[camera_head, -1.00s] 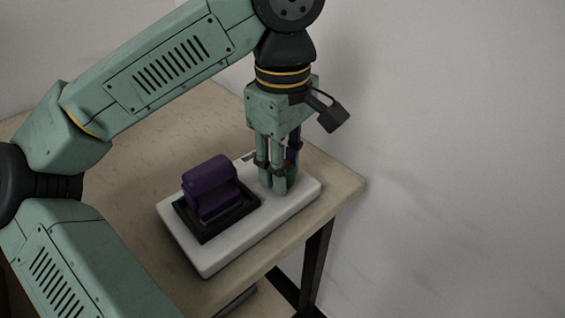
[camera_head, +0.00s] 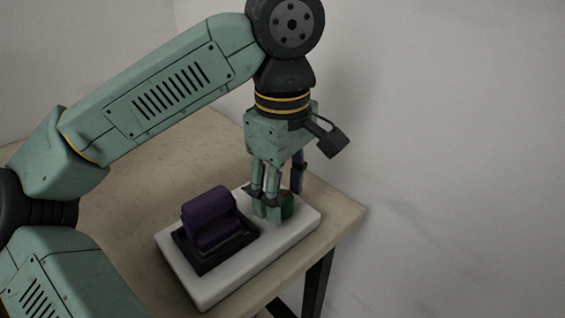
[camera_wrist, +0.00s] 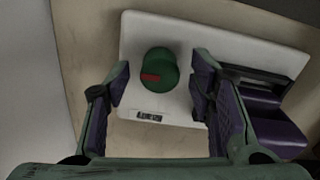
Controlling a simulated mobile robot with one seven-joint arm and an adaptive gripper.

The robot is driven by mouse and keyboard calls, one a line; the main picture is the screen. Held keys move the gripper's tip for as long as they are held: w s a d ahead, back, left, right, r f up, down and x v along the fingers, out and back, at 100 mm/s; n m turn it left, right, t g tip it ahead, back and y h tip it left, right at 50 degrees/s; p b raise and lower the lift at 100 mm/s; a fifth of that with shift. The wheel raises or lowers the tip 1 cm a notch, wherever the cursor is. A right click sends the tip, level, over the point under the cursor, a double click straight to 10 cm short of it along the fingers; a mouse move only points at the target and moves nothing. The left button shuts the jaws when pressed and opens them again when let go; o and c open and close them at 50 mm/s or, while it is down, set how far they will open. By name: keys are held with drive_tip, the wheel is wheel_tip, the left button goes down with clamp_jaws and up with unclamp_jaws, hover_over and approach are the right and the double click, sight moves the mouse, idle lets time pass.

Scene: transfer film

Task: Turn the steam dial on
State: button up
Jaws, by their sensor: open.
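The steam dial (camera_wrist: 159,68) is a round green knob with a red mark on its left side, set on a white base (camera_wrist: 205,40). In the head view the dial (camera_head: 288,206) is partly hidden behind my fingers. My gripper (camera_wrist: 163,72) is open, with one finger left and one right of the dial in the wrist view. Gaps show between the dial and both fingers there. In the head view my gripper (camera_head: 276,208) points down at the dial end of the base. Whether a finger touches the dial is unclear.
A purple handle-like part (camera_head: 210,217) in a black frame stands on the same base, close to my fingers. A small label (camera_wrist: 149,116) lies beside the dial. The base rests near the table's (camera_head: 140,170) right edge. A wall (camera_head: 450,120) stands beyond.

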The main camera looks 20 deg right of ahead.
sight(283, 197)
wheel_tip(283, 197, up, 11)
idle(0.4)
drive_tip(key=shift+s, duration=0.15)
